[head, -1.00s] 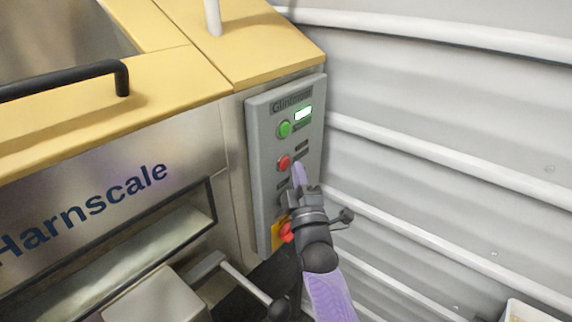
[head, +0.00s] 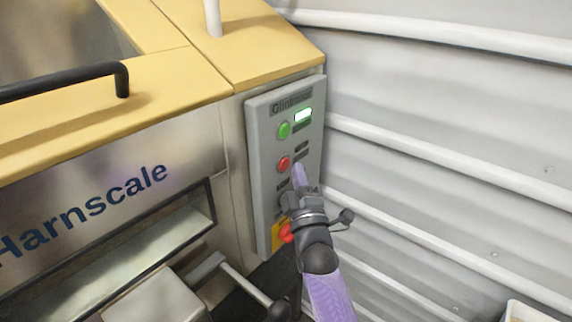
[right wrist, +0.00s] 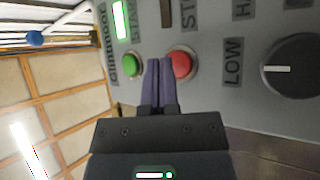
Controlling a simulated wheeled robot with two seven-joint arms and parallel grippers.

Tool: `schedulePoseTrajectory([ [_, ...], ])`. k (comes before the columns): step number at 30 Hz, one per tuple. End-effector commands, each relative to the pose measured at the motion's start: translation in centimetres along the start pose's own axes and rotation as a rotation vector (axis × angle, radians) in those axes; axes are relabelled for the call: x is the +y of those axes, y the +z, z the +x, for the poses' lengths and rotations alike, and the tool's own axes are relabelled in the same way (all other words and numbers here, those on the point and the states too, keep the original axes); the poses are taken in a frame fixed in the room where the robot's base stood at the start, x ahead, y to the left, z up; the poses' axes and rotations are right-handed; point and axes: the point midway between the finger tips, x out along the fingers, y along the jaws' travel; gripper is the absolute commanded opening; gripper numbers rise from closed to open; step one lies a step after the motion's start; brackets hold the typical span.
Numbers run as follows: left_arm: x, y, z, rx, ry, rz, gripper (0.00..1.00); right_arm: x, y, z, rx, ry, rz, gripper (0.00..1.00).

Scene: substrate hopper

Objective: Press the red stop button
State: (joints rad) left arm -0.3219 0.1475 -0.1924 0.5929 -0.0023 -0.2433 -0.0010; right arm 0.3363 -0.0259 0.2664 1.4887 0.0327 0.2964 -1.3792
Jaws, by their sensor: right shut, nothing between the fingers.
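The red stop button (head: 283,163) is on the grey control panel (head: 262,190), below the green button (head: 284,130). My right gripper (head: 297,168) is shut and empty, its purple fingertips just to the right of the red button in the head view. In the right wrist view, the fingertips (right wrist: 158,65) lie between the green button (right wrist: 131,65) and the red button (right wrist: 181,65), overlapping the red one's edge. The STOP label is partly cut off there. I cannot tell whether the fingers touch the panel. My left gripper is not in view.
A black knob (right wrist: 292,66) with a LOW label sits beyond the red button. A larger red button on a yellow plate (head: 286,232) is low on the panel, partly hidden by my arm. A ribbed white wall (head: 450,130) stands to the right.

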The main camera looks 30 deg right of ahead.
Motion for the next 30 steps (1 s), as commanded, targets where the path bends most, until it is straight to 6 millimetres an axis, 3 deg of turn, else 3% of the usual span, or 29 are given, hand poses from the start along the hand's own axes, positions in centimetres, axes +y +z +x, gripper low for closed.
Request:
schedulePoseTrajectory([
  [17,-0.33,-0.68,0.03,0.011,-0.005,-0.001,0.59,0.00,0.00,0.00,0.000,0.000,0.000,0.00],
  [30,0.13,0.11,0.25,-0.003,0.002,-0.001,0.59,-0.43,-0.44,0.60,0.000,0.000,0.000,0.00],
])
